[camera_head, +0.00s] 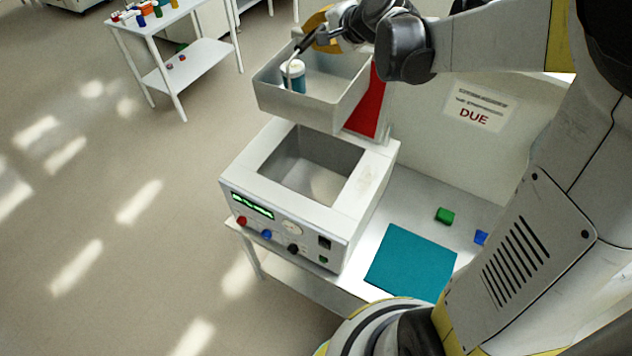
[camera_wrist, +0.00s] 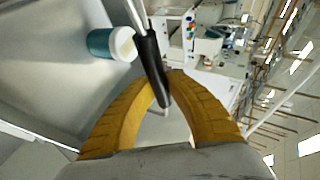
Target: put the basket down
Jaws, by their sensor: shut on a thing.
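The basket (camera_head: 318,98) is a grey open box, held in the air above the white bath machine (camera_head: 318,222) in the head view. Its inside also shows in the wrist view (camera_wrist: 70,60). A teal jar with a white lid (camera_head: 293,77) stands inside it; the jar shows in the wrist view too (camera_wrist: 112,43). My gripper (camera_head: 312,36) has yellow fingers and is shut on the basket's black handle (camera_wrist: 155,68). The machine's rectangular well (camera_head: 312,165) is open below the basket, and its bottom looks empty where it shows.
The bench right of the machine holds a teal mat (camera_head: 411,262), a green block (camera_head: 445,216) and a blue block (camera_head: 481,238). A red panel (camera_head: 368,108) stands behind the machine. A white shelf table (camera_head: 190,64) with small items stands at the upper left.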

